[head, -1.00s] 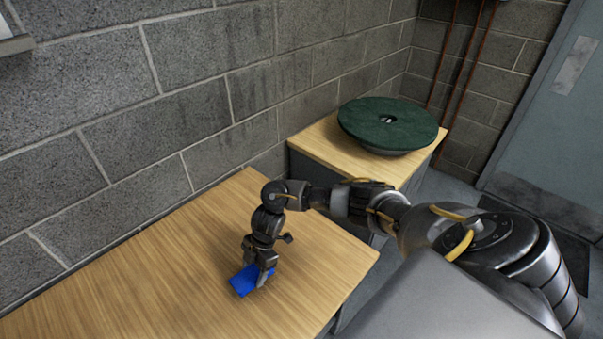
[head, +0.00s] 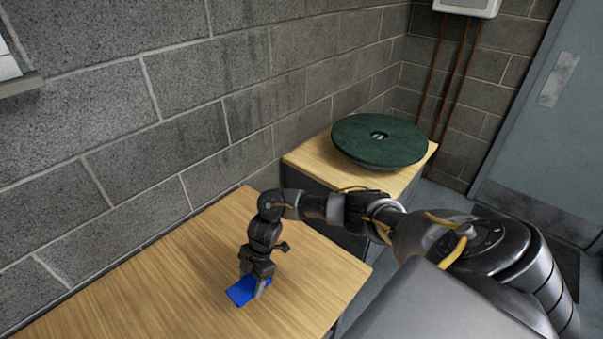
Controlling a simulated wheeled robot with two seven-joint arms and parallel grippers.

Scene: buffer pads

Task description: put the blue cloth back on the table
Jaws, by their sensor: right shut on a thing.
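The blue cloth (head: 241,293) is at the wooden table (head: 150,290), below my right gripper (head: 252,284). My right gripper points down and is shut on the cloth. Part of the cloth is hidden by the fingers. The cloth looks low, at or just above the table top; I cannot tell whether it touches. My left gripper is not in view.
A second wooden-topped cabinet (head: 306,158) stands behind to the right, with a round green buffer pad (head: 380,139) on it. A grey block wall (head: 180,110) runs along the table's back. The table top left of the cloth is clear.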

